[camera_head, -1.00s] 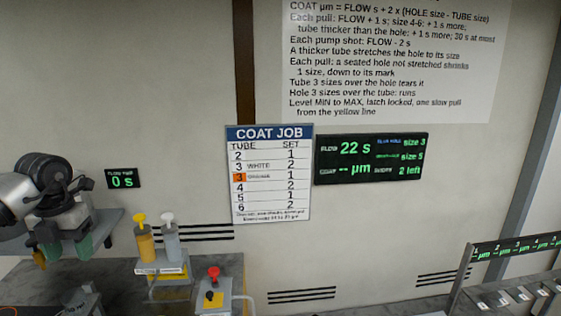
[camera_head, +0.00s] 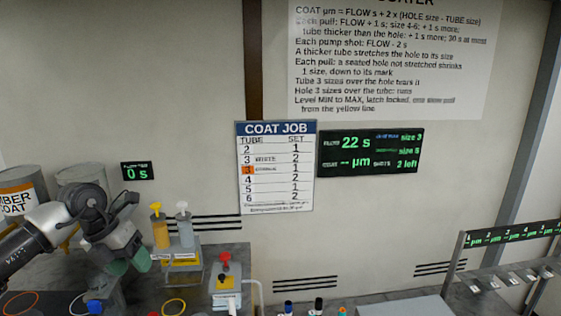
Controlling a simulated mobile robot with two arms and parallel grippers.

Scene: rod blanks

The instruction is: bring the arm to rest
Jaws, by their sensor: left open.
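My left arm comes in from the left edge in the head view. Its gripper (camera_head: 130,264) points down over the left end of the bench, with greenish fingertips. I see nothing held between the fingers. It hangs left of the yellow and grey pump bottles, apart from them. My right gripper is not in view.
Pump bottles (camera_head: 160,232) stand on the bench beside a red-knobbed device (camera_head: 225,285). Drums, one labelled in orange (camera_head: 20,190), stand behind my left arm. A slotted rack (camera_head: 500,275) is at right. A COAT JOB sheet (camera_head: 276,165) and a green-text display (camera_head: 370,152) hang on the wall.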

